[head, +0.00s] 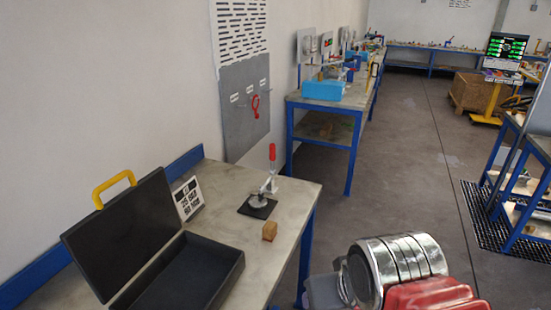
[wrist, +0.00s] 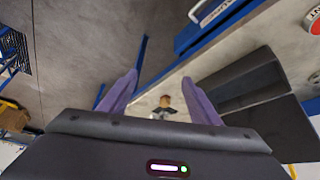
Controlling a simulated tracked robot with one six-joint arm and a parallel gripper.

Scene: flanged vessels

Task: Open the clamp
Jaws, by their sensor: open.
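The clamp (head: 270,178) stands on a small black base plate (head: 258,207) on the near workbench in the head view. Its red handle points straight up, and its metal arm reaches over a pale round piece on the plate. My gripper (wrist: 162,92) shows in the wrist view with its two purple fingers wide apart and nothing between them. A small dark and pale shape beyond the fingers, beside a wooden block (wrist: 165,101), looks like the clamp, but it is too small to be sure. The fingers are well short of the bench and touch nothing.
The wooden block (head: 270,231) sits near the bench's front edge. An open black case (head: 205,272) with a yellow handle fills the near left, with a printed sign (head: 187,198) behind it. A grey panel (head: 246,100) hangs on the wall. The floor right of the bench is open.

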